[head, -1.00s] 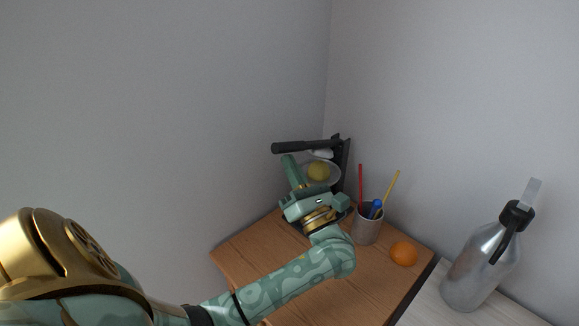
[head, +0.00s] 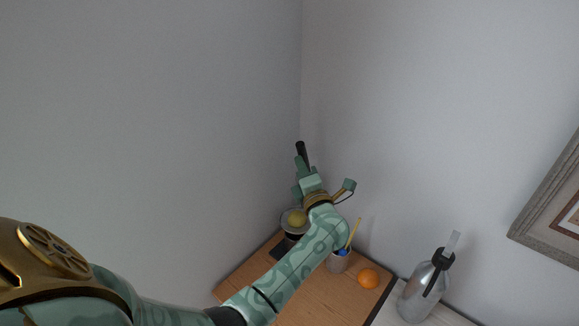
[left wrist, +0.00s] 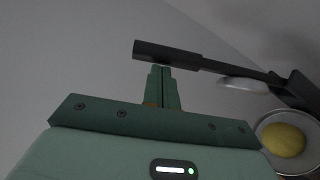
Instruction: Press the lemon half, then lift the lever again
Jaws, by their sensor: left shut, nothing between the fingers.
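The black lever (head: 301,150) of the press points up and stands raised. In the left wrist view the lever (left wrist: 170,54) runs across the top, with a pale pressing cup (left wrist: 243,85) under its arm. The yellow lemon half (head: 297,218) lies in the press's bowl (head: 284,224), clear of the cup; it also shows in the left wrist view (left wrist: 284,140). My left gripper (left wrist: 162,72) is shut and empty, its fingertips right at the underside of the lever's handle; I cannot tell whether they touch. My arm hides part of the press. My right gripper is not in view.
A cup (head: 338,262) with pencils and an orange (head: 368,278) stand on the wooden top (head: 310,305), right of my forearm. A metal bottle (head: 420,295) stands on the paler surface further right. Grey walls meet behind the press.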

